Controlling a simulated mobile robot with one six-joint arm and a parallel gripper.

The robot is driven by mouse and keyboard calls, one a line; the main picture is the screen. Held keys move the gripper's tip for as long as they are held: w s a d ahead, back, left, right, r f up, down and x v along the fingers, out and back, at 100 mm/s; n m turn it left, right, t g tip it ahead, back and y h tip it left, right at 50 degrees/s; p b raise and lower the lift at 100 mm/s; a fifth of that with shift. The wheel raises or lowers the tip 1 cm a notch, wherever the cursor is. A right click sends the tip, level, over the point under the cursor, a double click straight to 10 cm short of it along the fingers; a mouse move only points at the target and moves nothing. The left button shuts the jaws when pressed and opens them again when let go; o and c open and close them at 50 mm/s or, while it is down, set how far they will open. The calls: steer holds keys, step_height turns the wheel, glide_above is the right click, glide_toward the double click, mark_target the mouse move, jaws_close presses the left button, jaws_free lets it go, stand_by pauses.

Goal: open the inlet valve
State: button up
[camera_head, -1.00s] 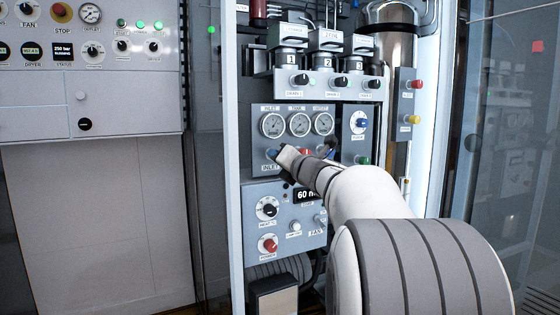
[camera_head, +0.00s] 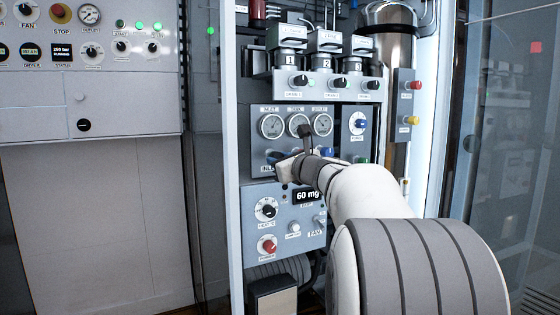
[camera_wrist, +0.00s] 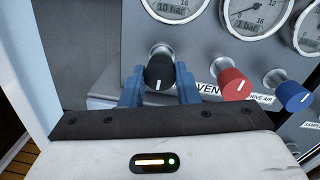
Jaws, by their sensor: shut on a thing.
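The inlet valve knob (camera_wrist: 160,72) is black with a white pointer line, leftmost in the row of knobs below the gauges. In the wrist view its line points down toward my gripper. My gripper (camera_wrist: 160,86) has its two blue fingers on either side of this knob and is shut on it. In the head view my gripper (camera_head: 276,158) is at the lower left of the gauge panel (camera_head: 257,140), and the knob is mostly hidden there. The INLET label (camera_head: 268,169) is partly covered.
A red knob (camera_wrist: 233,84) and a blue knob (camera_wrist: 292,97) sit close to the right of the inlet knob. Round gauges (camera_head: 271,126) are above. A lower panel with a heater dial (camera_head: 266,209) and a red knob (camera_head: 267,246) is below. A white frame post (camera_head: 233,200) stands left.

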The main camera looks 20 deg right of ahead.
steer(key=n, duration=1)
steer(key=shift+d+g, duration=0.15)
steer(key=shift+g, duration=0.15)
steer(key=shift+n+h, duration=0.3)
steer(key=shift+n, duration=0.2)
steer(key=o, duration=1)
steer(key=shift+r, duration=0.1)
steer(key=shift+s, duration=0.1)
steer(key=s, duration=0.5)
steer(key=s+p, duration=0.1)
steer(key=s, duration=0.1)
steer(key=shift+s+d+r, duration=0.1)
steer(key=shift+s+d, duration=0.15)
steer(key=shift+s, duration=0.05)
steer(key=shift+c, duration=0.2)
